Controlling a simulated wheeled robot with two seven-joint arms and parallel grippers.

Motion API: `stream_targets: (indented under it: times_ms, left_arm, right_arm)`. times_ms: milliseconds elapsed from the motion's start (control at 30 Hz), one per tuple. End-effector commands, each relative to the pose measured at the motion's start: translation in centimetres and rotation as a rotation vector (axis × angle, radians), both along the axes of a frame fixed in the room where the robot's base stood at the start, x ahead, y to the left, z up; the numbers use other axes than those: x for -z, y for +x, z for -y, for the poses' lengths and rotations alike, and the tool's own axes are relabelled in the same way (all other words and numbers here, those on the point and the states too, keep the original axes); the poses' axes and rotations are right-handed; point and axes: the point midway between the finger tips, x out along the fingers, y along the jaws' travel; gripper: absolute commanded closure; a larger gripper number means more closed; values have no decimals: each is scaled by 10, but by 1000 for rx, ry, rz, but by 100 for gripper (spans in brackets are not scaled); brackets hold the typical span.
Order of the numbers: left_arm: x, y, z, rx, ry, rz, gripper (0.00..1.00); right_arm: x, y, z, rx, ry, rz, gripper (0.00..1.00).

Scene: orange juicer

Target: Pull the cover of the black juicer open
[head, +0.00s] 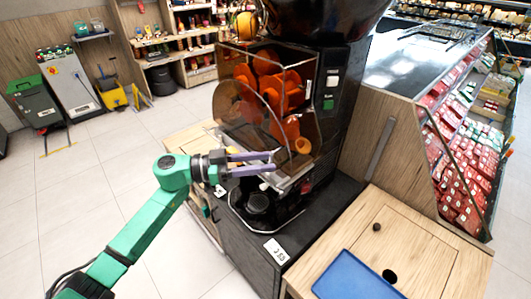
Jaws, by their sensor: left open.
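The black juicer (345,75) stands on a dark counter in the middle of the head view. Its see-through brownish cover (240,82) is at the front, with orange juicing parts (284,92) behind it. My left gripper (276,161) comes in from the left on a green arm. It is open, with its two fingers pointing right at the lower edge of the cover. I cannot tell whether the fingers touch the cover. My right gripper is not in view.
A blue tray (355,278) lies on the wooden counter (425,262) at the front right. A refrigerated shelf with red packs (462,150) stands to the right. Several cleaning machines stand at the far left. The tiled floor (110,170) on the left is clear.

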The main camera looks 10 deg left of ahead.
Motion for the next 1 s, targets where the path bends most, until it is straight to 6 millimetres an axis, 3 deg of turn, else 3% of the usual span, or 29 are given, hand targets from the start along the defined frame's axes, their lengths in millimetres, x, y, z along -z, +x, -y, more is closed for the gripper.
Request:
stream_targets:
  times_ms: [333, 433, 467, 1000]
  left_arm:
    - [1, 4, 9, -1, 0, 1, 59]
    - [1, 4, 9, -1, 0, 1, 97]
    - [1, 4, 9, -1, 0, 1, 100]
    - [1, 4, 8, -1, 0, 1, 100]
  right_arm:
    - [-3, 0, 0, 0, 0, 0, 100]
    - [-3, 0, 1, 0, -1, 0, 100]
    - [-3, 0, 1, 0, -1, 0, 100]
    - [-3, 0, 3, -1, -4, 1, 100]
